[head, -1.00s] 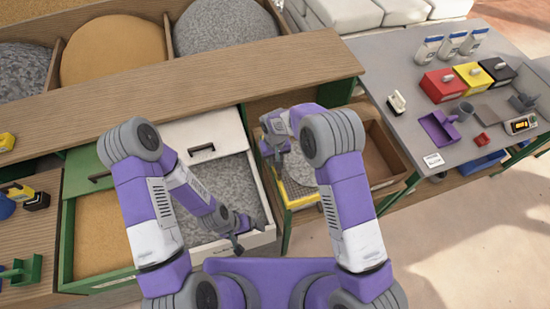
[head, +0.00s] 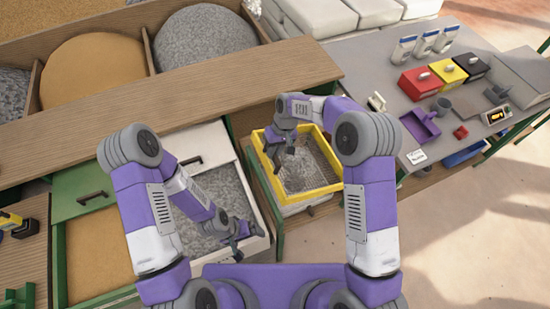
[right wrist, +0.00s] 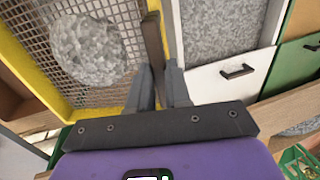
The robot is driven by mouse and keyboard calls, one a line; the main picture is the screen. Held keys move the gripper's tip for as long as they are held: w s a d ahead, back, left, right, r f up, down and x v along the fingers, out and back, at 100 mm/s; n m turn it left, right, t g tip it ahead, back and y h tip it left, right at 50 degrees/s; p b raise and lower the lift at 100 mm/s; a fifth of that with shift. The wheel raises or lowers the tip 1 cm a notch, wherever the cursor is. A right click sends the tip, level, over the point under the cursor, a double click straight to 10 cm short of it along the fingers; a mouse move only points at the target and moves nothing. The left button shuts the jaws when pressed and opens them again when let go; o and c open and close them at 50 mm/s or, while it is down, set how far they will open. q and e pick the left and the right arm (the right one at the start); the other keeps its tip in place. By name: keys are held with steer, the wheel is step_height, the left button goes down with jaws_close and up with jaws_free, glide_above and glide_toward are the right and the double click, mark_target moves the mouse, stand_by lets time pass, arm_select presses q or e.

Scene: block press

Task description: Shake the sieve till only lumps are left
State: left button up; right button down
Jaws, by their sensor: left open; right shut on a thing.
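The sieve has a yellow frame (head: 320,190) and a wire mesh floor. In the head view it is right of the open grey-filled drawer. In the right wrist view its yellow rim (right wrist: 30,60) shows, with a rounded heap of grey grains (right wrist: 88,48) on the mesh; I cannot tell lumps from fines in it. My right gripper (head: 277,160) is at the sieve's left side. In the wrist view its fingers (right wrist: 158,88) are shut on an upright brownish bar, seemingly the sieve's handle. My left gripper (head: 238,237) is open and empty by the grey drawer's front right corner.
The white-fronted drawer (head: 195,152) of grey grains is left of the sieve, and a green-fronted one (head: 85,195) of sand is further left. A wooden shelf (head: 160,110) runs behind. A grey table (head: 390,130) at right holds coloured boxes, a purple scoop and jars.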

steer(key=shift+w+d+r, duration=0.2)
steer(key=shift+d+r, duration=0.2)
steer(key=c, duration=1.1)
jaws_free()
steer(key=shift+d, duration=0.1)
steer(key=v, duration=0.7)
steer(key=shift+r, duration=0.3)
